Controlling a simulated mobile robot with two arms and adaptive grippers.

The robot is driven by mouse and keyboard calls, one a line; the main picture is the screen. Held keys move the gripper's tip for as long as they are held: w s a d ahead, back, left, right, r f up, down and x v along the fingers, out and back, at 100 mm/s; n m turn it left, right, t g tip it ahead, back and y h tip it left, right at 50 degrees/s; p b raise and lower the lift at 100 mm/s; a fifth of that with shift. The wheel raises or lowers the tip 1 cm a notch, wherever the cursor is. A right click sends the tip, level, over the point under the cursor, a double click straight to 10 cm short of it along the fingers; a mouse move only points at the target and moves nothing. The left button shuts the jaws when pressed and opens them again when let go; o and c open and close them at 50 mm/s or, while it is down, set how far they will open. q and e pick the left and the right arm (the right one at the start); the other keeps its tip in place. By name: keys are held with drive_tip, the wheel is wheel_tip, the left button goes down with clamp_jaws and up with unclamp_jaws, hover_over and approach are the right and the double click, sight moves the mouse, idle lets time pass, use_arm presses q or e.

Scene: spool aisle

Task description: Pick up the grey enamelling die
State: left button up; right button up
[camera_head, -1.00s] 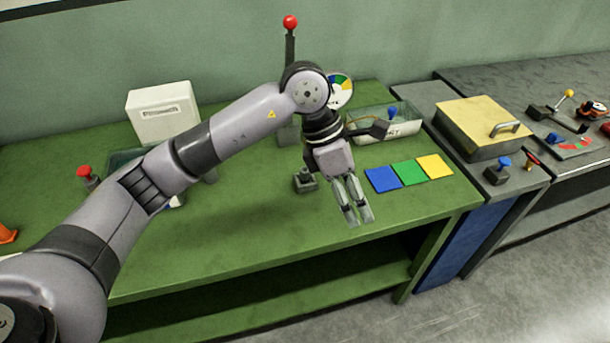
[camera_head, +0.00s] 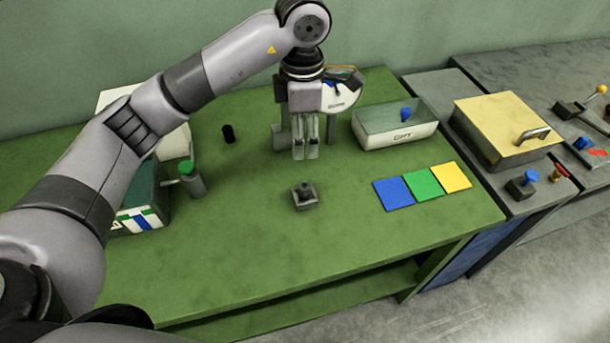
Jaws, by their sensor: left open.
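The grey enamelling die (camera_head: 305,196), a small square grey block with a dark knob on top, sits on the green table near its middle. It is in full view, with nothing touching it. My left gripper (camera_head: 306,156) points down with its two fingers parted and nothing between them. In the picture it is just above and behind the die, apart from it; its exact height over the table is hard to tell. My right gripper is not in view.
Blue (camera_head: 393,193), green (camera_head: 423,186) and yellow (camera_head: 452,177) squares lie to the right. A labelled bin (camera_head: 396,134) stands behind them. A green-topped piece (camera_head: 188,171) and a small black cylinder (camera_head: 228,133) stand left. The table front is clear.

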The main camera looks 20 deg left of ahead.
use_arm(q)
drive_tip(key=p, duration=0.2)
approach(304, 186)
drive_tip(key=shift+s+d+f, duration=0.1)
drive_tip(key=shift+s+f, duration=0.3)
drive_tip(key=shift+s, duration=0.15)
drive_tip(key=f, duration=0.4)
drive_tip(key=shift+w, duration=0.25)
drive_tip(key=shift+f+p, duration=0.15)
drive_tip(key=shift+p, duration=0.15)
drive_tip(key=shift+f, duration=0.25)
drive_tip(key=f+p, duration=0.1)
drive_tip(key=f, duration=0.1)
drive_tip(key=f+p, duration=0.1)
drive_tip(key=shift+w+f, duration=0.35)
drive_tip(key=shift+f, duration=0.5)
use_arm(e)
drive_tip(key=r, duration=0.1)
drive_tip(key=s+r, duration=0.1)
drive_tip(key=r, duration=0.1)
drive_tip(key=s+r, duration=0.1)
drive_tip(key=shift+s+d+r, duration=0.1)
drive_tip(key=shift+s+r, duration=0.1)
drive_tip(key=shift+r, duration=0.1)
use_arm(q)
drive_tip(key=shift+c, duration=0.6)
clamp_jaws()
